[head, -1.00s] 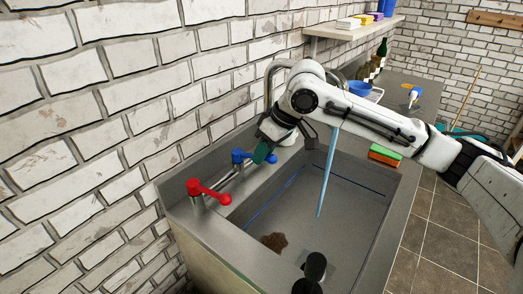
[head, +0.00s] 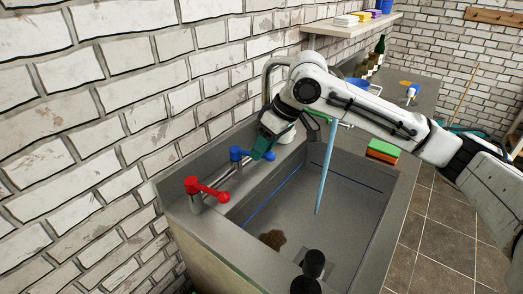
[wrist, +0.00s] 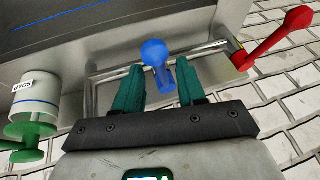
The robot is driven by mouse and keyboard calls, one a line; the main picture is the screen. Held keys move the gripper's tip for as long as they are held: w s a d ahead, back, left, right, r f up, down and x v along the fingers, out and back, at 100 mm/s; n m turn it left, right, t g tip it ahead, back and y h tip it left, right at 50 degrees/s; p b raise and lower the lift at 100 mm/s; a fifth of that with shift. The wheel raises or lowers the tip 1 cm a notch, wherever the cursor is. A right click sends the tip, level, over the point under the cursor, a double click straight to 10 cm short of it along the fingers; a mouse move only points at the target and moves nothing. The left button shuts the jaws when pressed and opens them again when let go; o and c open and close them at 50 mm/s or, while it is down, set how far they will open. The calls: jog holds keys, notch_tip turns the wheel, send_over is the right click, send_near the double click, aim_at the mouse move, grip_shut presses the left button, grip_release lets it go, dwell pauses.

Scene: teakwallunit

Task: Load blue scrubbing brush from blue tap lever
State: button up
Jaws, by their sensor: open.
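The blue tap lever (head: 237,154) stands on the sink's back ledge and also shows in the wrist view (wrist: 154,53). My gripper (head: 266,150) is beside it in the head view, just to its right. In the wrist view my gripper (wrist: 161,70) is open and empty. Its green fingers sit on either side of the lever's stem in the picture; I cannot tell whether they touch it. A long light-blue rod (head: 326,170) slants down into the sink. I cannot tell whether it is the scrubbing brush's handle.
A red tap lever (head: 203,189) is to the left on the same ledge. A white soap bottle (wrist: 36,95) stands at the wrist view's left. The sink basin (head: 325,215) holds a brown lump (head: 273,239). A green and orange sponge (head: 382,153) lies on the right rim.

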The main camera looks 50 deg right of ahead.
jog(key=v, duration=0.9)
jog(key=shift+s, duration=0.15)
